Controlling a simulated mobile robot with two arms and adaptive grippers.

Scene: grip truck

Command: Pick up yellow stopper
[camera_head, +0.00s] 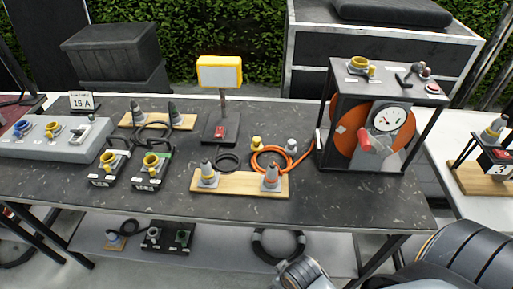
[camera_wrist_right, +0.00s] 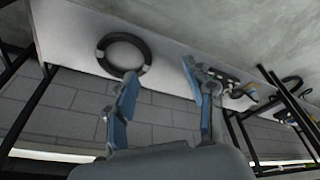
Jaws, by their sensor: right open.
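A small yellow stopper (camera_head: 257,144) stands on the dark table in the head view, beside an orange cable loop and left of a similar grey stopper (camera_head: 291,146). My right gripper (camera_wrist_right: 160,82) is open and empty in the right wrist view, its two blue-grey fingers spread apart. It faces the lower shelf, away from the yellow stopper, which does not show in that view. Part of my right arm shows at the bottom of the head view. My left gripper is not in view.
A wooden board (camera_head: 237,184) with two grey plugs lies in front of the stoppers. A yellow-framed sign (camera_head: 219,72) stands behind, and a cable reel stand (camera_head: 323,110) is to the right. A black coil (camera_wrist_right: 122,54) rests on the lower shelf. The table's front right is clear.

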